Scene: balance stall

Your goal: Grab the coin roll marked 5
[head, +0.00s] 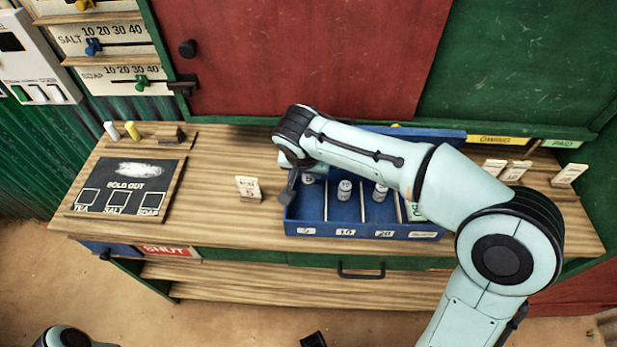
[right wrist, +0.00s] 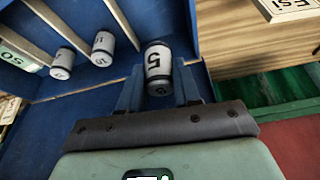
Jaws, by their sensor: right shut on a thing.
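The coin roll marked 5 (right wrist: 157,62) is a white and dark cylinder, upright between the fingers of my right gripper (right wrist: 159,92) in the right wrist view. The gripper is shut on it. In the head view the roll (head: 308,179) shows at the left compartment of the blue coin tray (head: 322,231), partly hidden by my right gripper (head: 292,180). I cannot tell whether it touches the tray floor. A small dark part at the bottom edge looks like the tip of my left gripper (head: 313,340); its fingers cannot be made out.
Two other coin rolls stand in the tray, in the compartments labelled 10 (head: 344,190) and 20 (head: 380,193). A small card stand (head: 248,188) is left of the tray.

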